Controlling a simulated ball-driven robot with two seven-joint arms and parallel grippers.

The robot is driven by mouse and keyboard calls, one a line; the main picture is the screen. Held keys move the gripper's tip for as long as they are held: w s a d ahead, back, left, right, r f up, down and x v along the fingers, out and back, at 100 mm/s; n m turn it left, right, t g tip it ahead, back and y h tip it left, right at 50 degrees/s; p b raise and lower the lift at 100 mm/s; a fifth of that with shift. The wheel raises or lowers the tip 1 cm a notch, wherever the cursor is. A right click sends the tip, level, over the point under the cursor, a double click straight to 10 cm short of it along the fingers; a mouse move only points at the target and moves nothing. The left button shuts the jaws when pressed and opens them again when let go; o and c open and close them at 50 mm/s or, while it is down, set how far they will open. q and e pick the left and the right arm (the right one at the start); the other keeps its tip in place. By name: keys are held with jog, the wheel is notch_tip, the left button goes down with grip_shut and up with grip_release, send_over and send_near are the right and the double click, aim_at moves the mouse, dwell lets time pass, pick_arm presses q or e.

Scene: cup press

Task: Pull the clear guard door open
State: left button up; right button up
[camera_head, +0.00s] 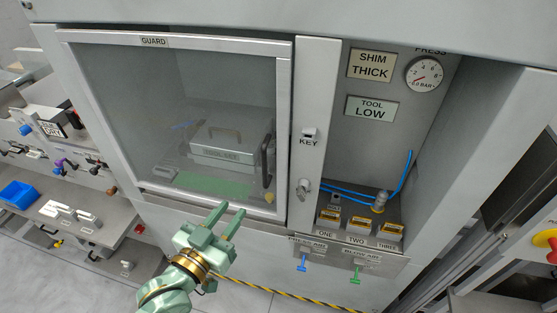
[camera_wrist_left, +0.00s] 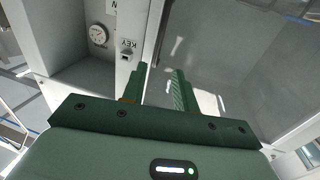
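The clear guard door (camera_head: 180,95), a see-through panel in a pale frame, appears closed across the left bay under the GUARD label. A dark upright handle (camera_head: 265,158) shows near its right edge. My left gripper (camera_head: 227,210) is open and empty, in front of the door's lower edge, below and left of the handle. In the left wrist view its two fingers (camera_wrist_left: 160,70) point toward the door's frame edge, with a gap between them. A dark upright strip shows beyond the fingers there; I cannot tell if it is the handle. My right gripper is not in view.
Behind the panel is a grey lidded block (camera_head: 228,148) and a green plate (camera_head: 212,184). Right of the door are a key switch (camera_head: 309,133), a gauge (camera_head: 424,74) and several labelled holders. A blue bin (camera_head: 18,194) stands on the left bench. Floor is clear below the press.

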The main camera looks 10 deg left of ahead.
aim_at(263, 169)
pick_arm(q)
jog(key=x, duration=1.5)
jog(key=shift+w+d+f, duration=0.1)
jog(key=shift+w+d, duration=0.05)
jog(key=shift+w, duration=0.2)
grip_shut()
